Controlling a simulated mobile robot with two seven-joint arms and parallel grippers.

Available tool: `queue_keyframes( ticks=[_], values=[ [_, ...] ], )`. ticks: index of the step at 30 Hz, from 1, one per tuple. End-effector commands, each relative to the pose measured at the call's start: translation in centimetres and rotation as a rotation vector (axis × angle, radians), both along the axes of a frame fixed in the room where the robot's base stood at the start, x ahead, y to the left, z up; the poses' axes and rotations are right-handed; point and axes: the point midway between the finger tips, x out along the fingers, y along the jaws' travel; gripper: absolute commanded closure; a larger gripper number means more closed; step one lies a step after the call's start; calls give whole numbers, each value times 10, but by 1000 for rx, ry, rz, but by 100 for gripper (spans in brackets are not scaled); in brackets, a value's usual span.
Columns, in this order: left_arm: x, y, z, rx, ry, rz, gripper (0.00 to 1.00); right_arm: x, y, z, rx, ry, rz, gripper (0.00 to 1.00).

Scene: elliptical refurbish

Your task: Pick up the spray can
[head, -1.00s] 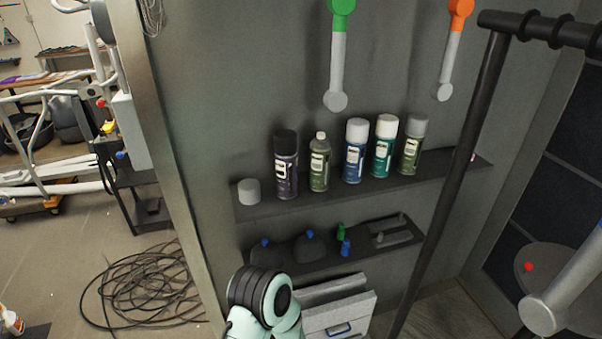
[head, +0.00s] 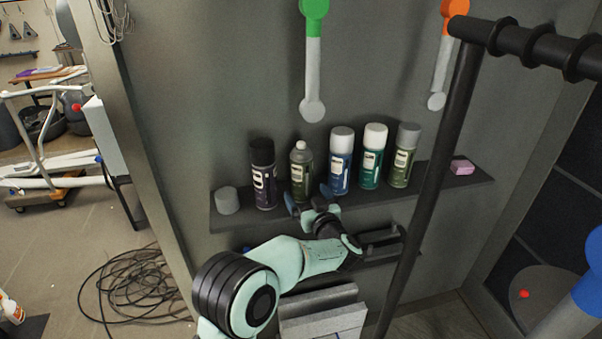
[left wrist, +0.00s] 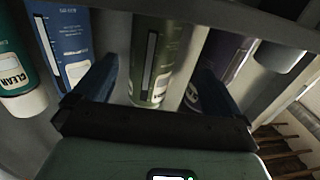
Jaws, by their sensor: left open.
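Several spray cans stand upright in a row on the upper dark shelf. From left to right they are a dark purple-black can (head: 263,175), an olive can with a pale nozzle (head: 302,165), a blue can with a white cap (head: 340,160), a teal can (head: 373,157) and another olive can with a grey cap (head: 404,156). My left gripper (head: 311,203) is open at the shelf's front edge, low before the first olive can. In the left wrist view that olive can (left wrist: 158,60) shows between the open fingers (left wrist: 155,88); contact cannot be told. My right gripper is out of view.
A grey cap-like cylinder (head: 227,200) stands at the left end of the upper shelf (head: 450,190), and a pink block (head: 462,167) at its right. A black pole (head: 430,180) rises in front of the shelf. Green (head: 314,60) and orange-topped (head: 442,60) handles hang above.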

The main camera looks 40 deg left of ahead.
Motion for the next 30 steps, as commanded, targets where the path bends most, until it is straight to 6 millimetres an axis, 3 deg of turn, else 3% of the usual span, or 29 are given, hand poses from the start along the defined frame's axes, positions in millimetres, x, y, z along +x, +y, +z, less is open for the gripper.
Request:
queue_keyframes(
  ticks=[18,26,27,30],
  values=[
    [45,55,3,0,0,-2,1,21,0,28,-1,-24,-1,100],
    [46,58,1,0,0,-3,1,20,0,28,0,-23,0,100],
    [46,58,1,0,0,-3,4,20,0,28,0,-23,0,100],
    [46,58,1,0,0,-3,37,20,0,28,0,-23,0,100]
  ],
)
